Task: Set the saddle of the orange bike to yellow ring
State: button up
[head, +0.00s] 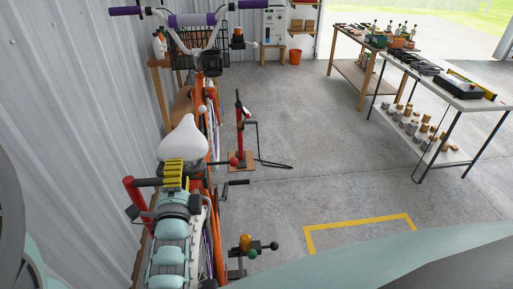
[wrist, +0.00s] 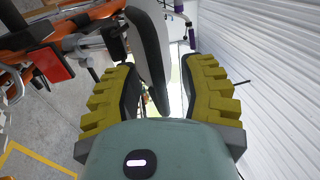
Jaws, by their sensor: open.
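The orange bike (head: 215,255) stands along the left wall, its handlebar at the far end. Its white saddle (head: 184,139) is just beyond my gripper (head: 174,174) in the head view. In the wrist view, the saddle (wrist: 150,48) appears edge-on between the yellow fingers of my gripper (wrist: 165,72), nearer the left finger. The fingers are open with a wide gap, and no grip on the saddle shows. The seat post is hidden in the head view, and I cannot make out a yellow ring on it in either view.
A corrugated wall (head: 75,75) runs close along the left. A red stand-like tool (head: 240,130) stands right of the bike. Two tables (head: 440,92) with goods stand at the right. A yellow rectangle (head: 360,221) marks the clear floor.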

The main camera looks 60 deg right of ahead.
jog(key=shift+s, duration=0.15)
grip_shut()
dwell(0.5)
